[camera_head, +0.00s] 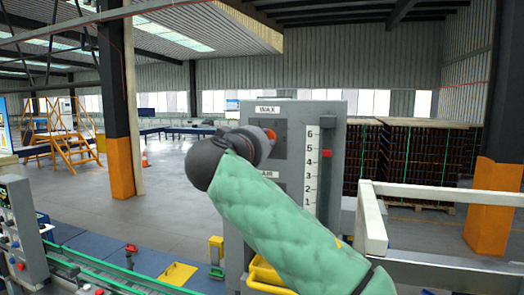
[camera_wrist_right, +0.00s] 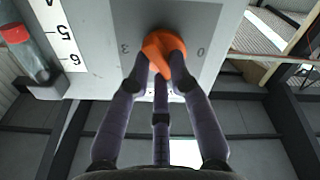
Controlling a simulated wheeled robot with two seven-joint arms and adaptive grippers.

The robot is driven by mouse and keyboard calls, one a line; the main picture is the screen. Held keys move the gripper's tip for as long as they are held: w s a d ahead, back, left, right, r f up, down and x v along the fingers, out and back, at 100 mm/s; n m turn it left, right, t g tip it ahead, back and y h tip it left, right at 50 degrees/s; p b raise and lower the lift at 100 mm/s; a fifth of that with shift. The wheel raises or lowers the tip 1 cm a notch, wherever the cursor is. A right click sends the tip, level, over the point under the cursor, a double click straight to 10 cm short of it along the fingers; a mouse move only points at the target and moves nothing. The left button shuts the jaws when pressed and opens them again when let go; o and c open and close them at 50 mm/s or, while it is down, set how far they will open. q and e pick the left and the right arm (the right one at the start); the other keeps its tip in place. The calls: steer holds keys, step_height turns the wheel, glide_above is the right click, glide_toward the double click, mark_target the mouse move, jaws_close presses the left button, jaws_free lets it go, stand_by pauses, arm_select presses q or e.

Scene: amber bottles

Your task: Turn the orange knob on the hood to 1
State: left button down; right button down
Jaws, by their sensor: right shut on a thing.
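The orange knob (camera_wrist_right: 164,48) sits on a grey plate on the grey hood (camera_wrist_right: 100,25). In the head view only a small part of the knob (camera_head: 271,134) shows beside my gripper, under the label WAX. My right gripper (camera_wrist_right: 160,69) is shut on the knob, with its fingers around it. In the wrist view, which shows the panel upside down, a 3 stands left of the knob and a 0 right of it. The other marks are hidden by the knob and fingers, so I cannot tell its setting. My left gripper is not in view.
A numbered scale (camera_head: 312,170) with a red slider (camera_head: 326,153) is right of the knob. A second label, AIR, is partly covered by my arm. A white rail (camera_head: 440,195) stands at the right. Yellow stairs (camera_head: 68,140) and an orange-based pillar (camera_head: 121,175) are farther back.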

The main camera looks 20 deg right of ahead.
steer(key=shift+f+m+b, duration=0.2)
steer(key=shift+m+b, duration=0.1)
steer(key=shift+m, duration=0.1)
steer(key=shift+a, duration=0.1)
steer(key=c, duration=1.1)
jaws_free()
steer(key=shift+r, duration=0.1)
steer(key=v, duration=1.2)
steer(key=shift+w, duration=0.1)
